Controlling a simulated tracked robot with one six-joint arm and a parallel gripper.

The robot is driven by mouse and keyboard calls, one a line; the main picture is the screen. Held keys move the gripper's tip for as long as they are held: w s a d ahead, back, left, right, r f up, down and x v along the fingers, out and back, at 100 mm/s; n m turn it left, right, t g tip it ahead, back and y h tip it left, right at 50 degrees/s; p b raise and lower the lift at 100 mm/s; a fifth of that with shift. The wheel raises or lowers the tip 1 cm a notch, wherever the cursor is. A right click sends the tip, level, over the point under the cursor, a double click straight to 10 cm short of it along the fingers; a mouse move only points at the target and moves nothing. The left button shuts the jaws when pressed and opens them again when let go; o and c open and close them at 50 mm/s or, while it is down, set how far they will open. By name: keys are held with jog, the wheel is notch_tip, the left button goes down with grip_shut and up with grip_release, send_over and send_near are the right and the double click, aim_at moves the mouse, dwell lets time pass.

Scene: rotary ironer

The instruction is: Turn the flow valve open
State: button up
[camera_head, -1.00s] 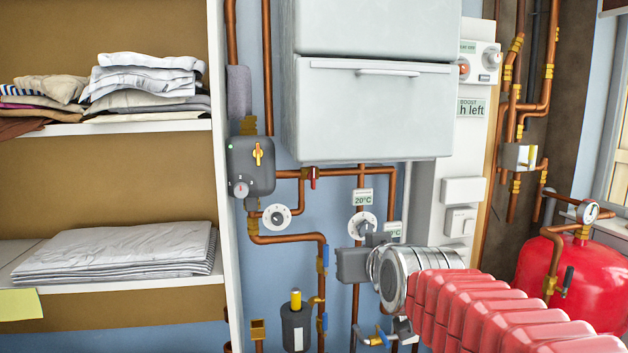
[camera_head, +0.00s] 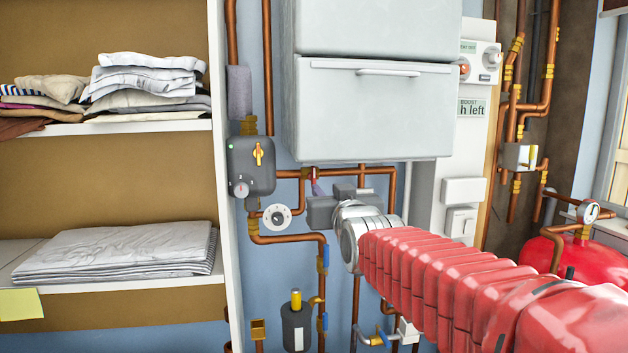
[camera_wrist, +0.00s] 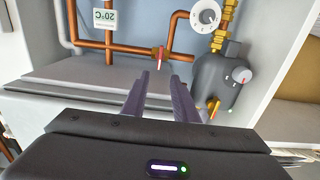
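A small valve with a red handle (camera_wrist: 161,57) sits on a copper pipe under the white boiler. In the wrist view its handle stands just beyond the gap between my fingertips. It shows in the head view (camera_head: 313,174), partly covered by my gripper. No label there names it as the flow valve. My gripper (camera_wrist: 161,80) is open and empty, its two dark fingers apart, with no visible contact with the handle. In the head view my gripper (camera_head: 316,188) is just below the boiler, pointing up at the pipe.
The white boiler (camera_head: 370,110) is close above my gripper. A grey pump unit (camera_head: 252,166) with a yellow lever and a white dial (camera_head: 277,217) are to the left. Shelves with folded linen (camera_head: 120,250) stand further left. A red tank (camera_head: 570,255) is at right.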

aim_at(314, 177)
jog(key=shift+w+a, duration=0.45)
jog(key=shift+w, duration=1.65)
jog(key=shift+w+a, duration=0.4)
jog(key=shift+w, duration=1.75)
jog(key=shift+w+a, duration=0.45)
jog(key=shift+w, duration=1.65)
grip_shut()
jog(key=shift+a, duration=0.1)
